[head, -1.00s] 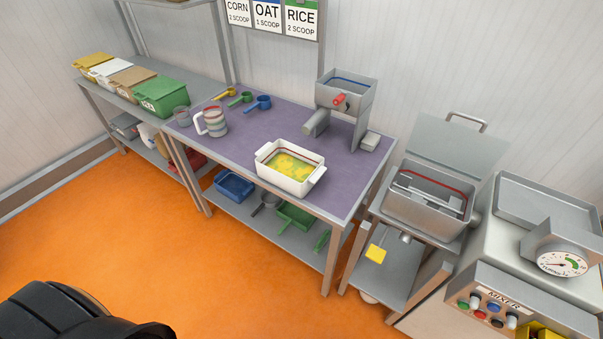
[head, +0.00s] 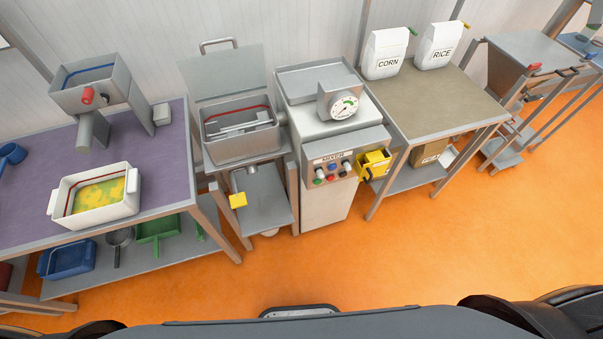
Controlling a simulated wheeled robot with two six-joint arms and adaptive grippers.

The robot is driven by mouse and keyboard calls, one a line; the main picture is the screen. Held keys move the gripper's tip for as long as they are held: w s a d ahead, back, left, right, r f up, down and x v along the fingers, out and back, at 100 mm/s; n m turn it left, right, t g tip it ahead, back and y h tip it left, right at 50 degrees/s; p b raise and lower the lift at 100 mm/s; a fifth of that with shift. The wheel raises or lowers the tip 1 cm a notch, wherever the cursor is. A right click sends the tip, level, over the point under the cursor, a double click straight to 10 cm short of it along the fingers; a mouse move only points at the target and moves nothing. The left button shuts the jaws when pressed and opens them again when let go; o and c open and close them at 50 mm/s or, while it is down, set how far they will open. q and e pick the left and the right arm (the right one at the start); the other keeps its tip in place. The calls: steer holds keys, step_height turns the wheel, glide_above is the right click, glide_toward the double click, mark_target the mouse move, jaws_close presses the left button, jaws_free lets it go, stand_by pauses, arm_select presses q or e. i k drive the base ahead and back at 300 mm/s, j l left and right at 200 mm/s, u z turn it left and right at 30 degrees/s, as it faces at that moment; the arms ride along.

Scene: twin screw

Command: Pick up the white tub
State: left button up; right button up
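The white tub (head: 76,217) stands upright on the purple-topped table (head: 170,165) at the left of the head view, near the table's front edge. It has a handle at each end, a red line inside its wall, and yellow-green contents. Nothing is holding it. Neither of my grippers shows in this view. Only dark parts of my own body show along the bottom edge, well apart from the tub.
A grey hopper machine (head: 97,90) stands behind the tub. To the right are an open-lidded steel vat (head: 240,145), a mixer (head: 328,158) with a dial, and a table (head: 430,115) bearing corn (head: 386,55) and rice (head: 438,48) bags. Orange floor (head: 400,250) in front is clear.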

mark_target(107, 193)
steer(key=u, duration=1.7)
steer(key=i+j+z, duration=0.1)
steer(key=z, duration=0.35)
steer(key=j+z, duration=0.4)
steer(key=i, duration=0.05)
